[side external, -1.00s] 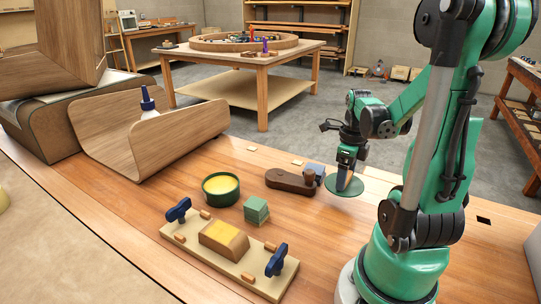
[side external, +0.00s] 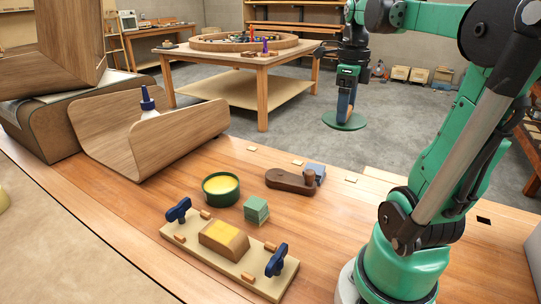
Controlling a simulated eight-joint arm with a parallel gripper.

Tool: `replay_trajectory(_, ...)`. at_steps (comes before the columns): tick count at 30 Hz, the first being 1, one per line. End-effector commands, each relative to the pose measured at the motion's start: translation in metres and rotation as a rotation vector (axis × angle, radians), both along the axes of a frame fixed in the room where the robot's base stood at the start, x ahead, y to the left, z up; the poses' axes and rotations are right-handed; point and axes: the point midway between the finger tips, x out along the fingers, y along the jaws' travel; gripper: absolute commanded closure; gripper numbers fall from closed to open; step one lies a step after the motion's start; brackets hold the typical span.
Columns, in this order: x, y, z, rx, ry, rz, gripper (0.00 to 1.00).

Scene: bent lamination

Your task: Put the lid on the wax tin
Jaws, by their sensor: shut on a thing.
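The wax tin (side external: 221,187) is a round green tin with yellow wax showing in its open top. It stands upright on the bench, left of the middle. The lid (side external: 344,121) is a flat green disc held by my gripper (side external: 344,112). My gripper points down and is shut on the lid's top, with the disc about level. It is raised well above the bench, and in the picture it shows up and to the right of the tin, against the grey floor. The fingertips are small and partly hard to make out.
A dark brown wooden tool (side external: 291,181) with a blue block lies right of the tin. A clamping board (side external: 229,258) with blue knobs lies in front. Bent wood (side external: 170,140) and a glue bottle (side external: 148,104) stand behind left.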

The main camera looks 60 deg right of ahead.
Motion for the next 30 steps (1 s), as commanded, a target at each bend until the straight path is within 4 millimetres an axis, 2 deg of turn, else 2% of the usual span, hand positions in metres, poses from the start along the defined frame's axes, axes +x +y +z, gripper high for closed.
replay_trajectory(5,0.073,0.009,-0.016,0.000,0.000,0.261,0.79)
replay_trajectory(9,0.139,0.037,-0.039,-0.001,0.000,0.501,0.79)
replay_trajectory(12,0.176,0.064,-0.056,-0.001,0.000,0.647,0.79)
replay_trajectory(15,0.202,0.089,-0.071,-0.001,0.000,0.761,0.79)
replay_trajectory(21,0.227,0.121,-0.090,-0.002,0.000,0.887,0.79)
replay_trajectory(30,0.231,0.126,-0.109,-0.002,0.000,0.907,0.79)
